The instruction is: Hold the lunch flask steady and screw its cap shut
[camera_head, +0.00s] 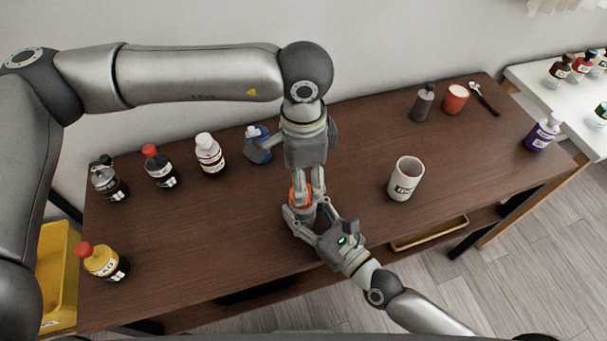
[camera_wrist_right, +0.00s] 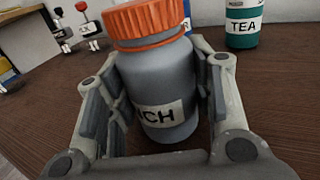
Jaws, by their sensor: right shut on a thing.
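The lunch flask (camera_wrist_right: 160,85) is a grey bottle with a white label partly reading "NCH". It stands upright between the fingers of my right gripper (camera_wrist_right: 168,105), which is shut on its body. The ribbed orange cap (camera_wrist_right: 148,22) sits on top of the flask, with a thin orange ring below it; its top edge is near the frame's edge. In the head view the cap (camera_head: 301,195) shows under my left gripper (camera_head: 308,188), which points down from above with its fingers parted. No left finger shows beside the cap in the wrist view.
Several bottles, including a red-topped dark one (camera_head: 160,168) and a yellow one (camera_head: 104,262), stand left on the brown table (camera_head: 220,235). A blue bottle (camera_head: 257,145) is behind my left gripper. A white mug (camera_head: 406,178) stands right. The wrist view shows a teal TEA container (camera_wrist_right: 243,24).

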